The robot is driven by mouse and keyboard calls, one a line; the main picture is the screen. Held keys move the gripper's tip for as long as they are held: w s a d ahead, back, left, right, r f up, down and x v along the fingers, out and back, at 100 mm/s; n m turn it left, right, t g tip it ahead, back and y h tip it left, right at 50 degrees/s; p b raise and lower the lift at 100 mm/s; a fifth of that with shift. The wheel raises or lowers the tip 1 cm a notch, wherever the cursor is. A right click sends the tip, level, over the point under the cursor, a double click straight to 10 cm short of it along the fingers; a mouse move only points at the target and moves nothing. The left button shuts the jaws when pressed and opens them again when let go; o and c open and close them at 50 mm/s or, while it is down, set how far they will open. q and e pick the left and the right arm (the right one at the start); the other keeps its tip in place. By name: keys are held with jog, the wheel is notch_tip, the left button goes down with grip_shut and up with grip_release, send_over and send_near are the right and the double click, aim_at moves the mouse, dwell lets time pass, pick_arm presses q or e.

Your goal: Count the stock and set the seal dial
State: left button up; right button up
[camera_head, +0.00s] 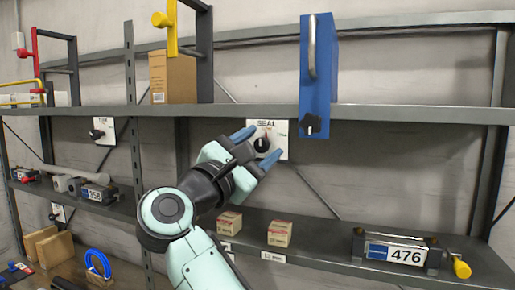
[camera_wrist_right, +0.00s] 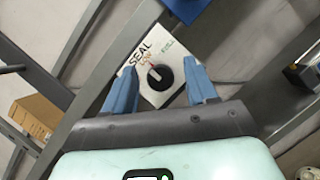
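The seal dial is a black round knob (camera_head: 262,144) on a white plate lettered SEAL (camera_head: 282,128), fixed below the upper shelf. My right gripper (camera_head: 257,146) is open, with one blue finger on each side of the knob in the picture. In the wrist view the knob (camera_wrist_right: 160,77) sits between the spread fingers (camera_wrist_right: 161,70), with a red mark near small lettering; I cannot tell whether the fingers touch it. The stock shows as two small cartons, one left (camera_head: 230,222) and one right (camera_head: 280,234), on the lower shelf. My left gripper is out of view.
A blue panel with a handle (camera_head: 316,85) hangs right of the dial. A black device marked 476 (camera_head: 397,252) with a yellow knob (camera_head: 461,268) is at lower right. A large carton (camera_head: 173,77) stands on the upper shelf (camera_head: 420,114). Another white dial plate (camera_head: 104,130) is at left.

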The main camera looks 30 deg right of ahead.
jog(key=shift+a+f, duration=0.1)
jog(key=shift+a+f, duration=0.15)
jog(key=shift+a, duration=0.1)
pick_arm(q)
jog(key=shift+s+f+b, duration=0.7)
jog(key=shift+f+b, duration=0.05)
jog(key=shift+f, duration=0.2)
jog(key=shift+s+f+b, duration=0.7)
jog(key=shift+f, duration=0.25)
pick_arm(e)
jog(key=v, duration=1.2)
jog(key=shift+s+a, duration=0.25)
jog(key=shift+s, duration=0.05)
